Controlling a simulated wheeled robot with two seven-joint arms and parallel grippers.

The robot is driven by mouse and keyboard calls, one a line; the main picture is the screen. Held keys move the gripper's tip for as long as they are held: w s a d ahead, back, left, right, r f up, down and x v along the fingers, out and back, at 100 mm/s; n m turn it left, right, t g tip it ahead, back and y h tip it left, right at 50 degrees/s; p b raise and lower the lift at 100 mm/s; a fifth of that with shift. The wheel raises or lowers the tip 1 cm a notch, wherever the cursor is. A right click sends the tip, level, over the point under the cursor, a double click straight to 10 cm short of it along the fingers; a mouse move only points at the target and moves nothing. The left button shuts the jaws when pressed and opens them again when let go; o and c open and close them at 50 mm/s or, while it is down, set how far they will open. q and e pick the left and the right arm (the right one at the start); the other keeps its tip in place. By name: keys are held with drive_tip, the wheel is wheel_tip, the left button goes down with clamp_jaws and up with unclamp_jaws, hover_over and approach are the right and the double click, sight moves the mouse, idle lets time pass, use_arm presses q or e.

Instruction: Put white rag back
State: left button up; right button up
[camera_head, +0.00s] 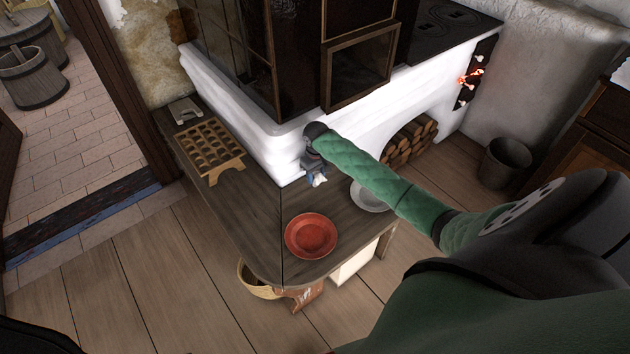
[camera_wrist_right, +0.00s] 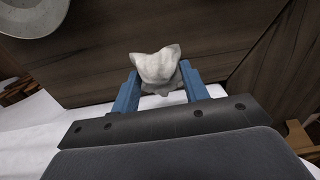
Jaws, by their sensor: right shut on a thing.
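My right gripper (camera_head: 318,176) is over the wooden bench beside the white stove wall. In the right wrist view its two blue fingers (camera_wrist_right: 157,90) are shut on the white rag (camera_wrist_right: 157,66), which bunches up between and beyond the fingertips. In the head view the rag (camera_head: 320,181) shows as a small pale bit below the gripper. I cannot tell whether the rag touches the bench. My left gripper is not in view.
The bench (camera_head: 258,220) carries a red plate (camera_head: 311,236), a grey-white plate (camera_head: 370,196) partly behind my right arm, and a wooden tray with hollows (camera_head: 208,148). A basket (camera_head: 259,283) stands under the bench. A dark bucket (camera_head: 502,163) stands at right.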

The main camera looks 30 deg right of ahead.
sight(315, 181)
drive_tip(key=shift+w+a+f, duration=0.2)
drive_tip(key=shift+w+f, duration=0.05)
drive_tip(key=shift+f+p, duration=0.3)
drive_tip(key=shift+f, duration=1.6)
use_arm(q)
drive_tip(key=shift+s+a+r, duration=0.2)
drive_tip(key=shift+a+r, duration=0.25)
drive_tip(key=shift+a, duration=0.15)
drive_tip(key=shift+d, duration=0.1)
use_arm(e)
drive_tip(key=o, duration=1)
drive_tip(key=shift+f, duration=0.15)
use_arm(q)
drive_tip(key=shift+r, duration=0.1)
